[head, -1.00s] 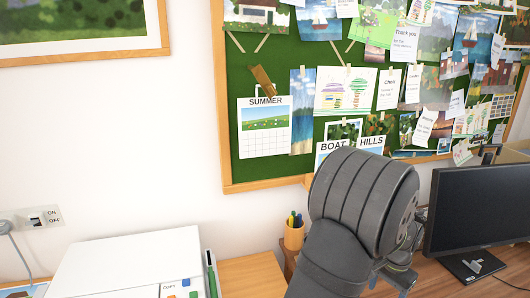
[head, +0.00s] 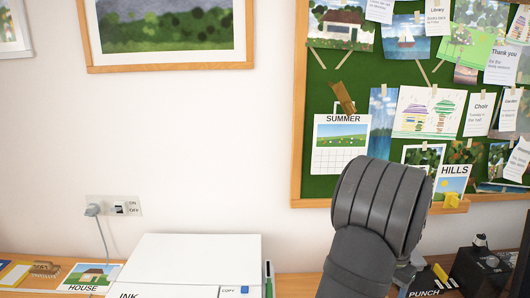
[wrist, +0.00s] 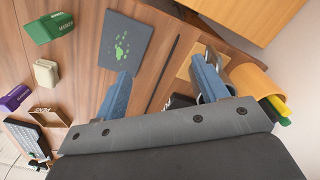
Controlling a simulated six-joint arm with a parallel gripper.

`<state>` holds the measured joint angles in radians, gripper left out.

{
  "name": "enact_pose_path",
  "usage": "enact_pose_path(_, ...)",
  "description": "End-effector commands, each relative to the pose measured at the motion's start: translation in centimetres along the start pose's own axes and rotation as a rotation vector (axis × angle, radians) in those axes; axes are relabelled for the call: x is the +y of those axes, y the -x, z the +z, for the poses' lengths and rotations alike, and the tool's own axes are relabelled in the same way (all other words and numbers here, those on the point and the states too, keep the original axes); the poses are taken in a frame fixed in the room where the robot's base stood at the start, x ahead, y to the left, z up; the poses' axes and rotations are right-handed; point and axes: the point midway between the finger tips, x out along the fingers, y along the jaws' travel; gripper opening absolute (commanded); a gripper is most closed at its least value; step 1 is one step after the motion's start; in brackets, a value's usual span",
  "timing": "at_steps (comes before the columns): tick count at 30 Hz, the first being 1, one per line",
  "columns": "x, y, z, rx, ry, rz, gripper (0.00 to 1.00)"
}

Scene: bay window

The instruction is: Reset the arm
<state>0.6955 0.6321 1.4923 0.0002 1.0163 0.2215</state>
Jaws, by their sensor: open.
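My gripper (wrist: 162,68) shows in the wrist view with its two blue fingers wide apart and nothing between them. Beyond the fingers is the wooden desk top (wrist: 158,57), with a dark grey mat (wrist: 112,34) with green splashes on it. In the head view my grey arm rises at the lower right, in front of the bottom edge of the green pinboard (head: 323,95). The fingers are hidden behind the arm there.
A green marker box (wrist: 48,28), a beige block (wrist: 46,72) and a wooden tray (wrist: 62,105) lie at left. A white printer (head: 190,260) stands left of my arm in the head view.

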Motion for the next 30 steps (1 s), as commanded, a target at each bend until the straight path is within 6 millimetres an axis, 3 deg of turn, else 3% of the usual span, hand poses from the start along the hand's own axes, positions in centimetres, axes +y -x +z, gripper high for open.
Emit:
enact_pose_path(9, -6.4, 0.6, 1.5, 0.002, 0.107, -0.001, 0.66)
enact_pose_path(18, -11.2, 1.0, 3.3, 0.001, 0.188, -0.001, 0.66)
enact_pose_path(30, -12.8, 1.1, 4.0, 0.001, 0.216, -0.001, 0.66)
